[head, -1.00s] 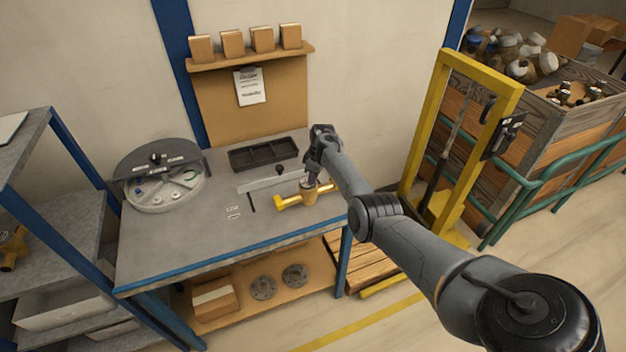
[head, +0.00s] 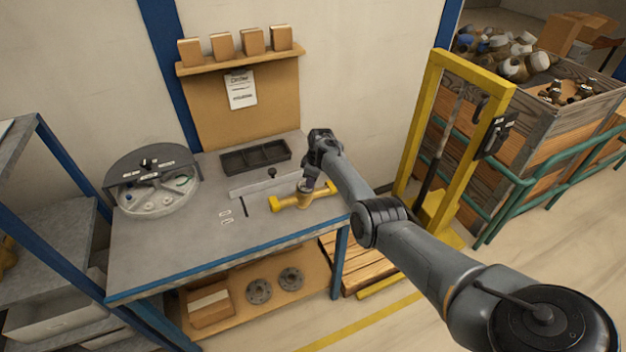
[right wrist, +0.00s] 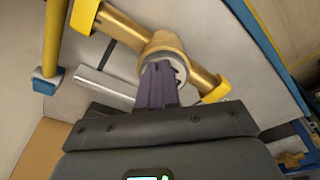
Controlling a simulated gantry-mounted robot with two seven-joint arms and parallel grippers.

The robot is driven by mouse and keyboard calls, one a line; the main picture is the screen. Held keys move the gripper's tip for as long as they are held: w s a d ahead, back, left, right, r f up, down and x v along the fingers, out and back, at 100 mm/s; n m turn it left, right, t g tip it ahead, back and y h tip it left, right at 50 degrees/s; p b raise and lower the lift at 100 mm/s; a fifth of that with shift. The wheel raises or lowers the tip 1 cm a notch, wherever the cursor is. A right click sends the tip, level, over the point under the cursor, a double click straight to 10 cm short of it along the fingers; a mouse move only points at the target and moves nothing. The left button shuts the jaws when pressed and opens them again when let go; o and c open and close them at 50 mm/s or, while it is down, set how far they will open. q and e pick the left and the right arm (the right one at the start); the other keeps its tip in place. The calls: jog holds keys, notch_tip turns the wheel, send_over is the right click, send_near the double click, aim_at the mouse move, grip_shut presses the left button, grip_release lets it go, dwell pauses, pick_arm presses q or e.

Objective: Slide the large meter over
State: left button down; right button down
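The large meter (head: 303,199) is a brass-yellow body with a pipe arm on each side. It lies on the grey workbench (head: 170,257), right of a dark slot and in front of a low metal rail (head: 262,183). My right gripper (head: 306,187) points down at the meter's round top. In the right wrist view its purple fingers (right wrist: 158,86) are together at the open round top of the meter body (right wrist: 165,45); whether they touch it or reach inside is hard to tell. My left gripper is out of view.
A round fixture (head: 157,191) stands at the bench's left, and a black divided tray (head: 256,157) lies behind the rail. A yellow lift frame (head: 419,150) stands right of the bench. The bench front is clear.

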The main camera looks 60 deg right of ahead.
jog(key=shift+s+a+f, duration=0.15)
jog(key=shift+s+f, duration=0.05)
jog(key=shift+f, duration=0.1)
jog(key=shift+r+p, duration=0.55)
jog(key=shift+p, duration=0.2)
jog(key=shift+s, duration=0.15)
jog(key=shift+r, duration=0.2)
jog(key=s+d+p, duration=0.2)
jog(key=s+d, duration=0.1)
jog(key=s, duration=0.8)
jog(key=shift+d+p, duration=0.15)
jog(key=shift+p, duration=0.2)
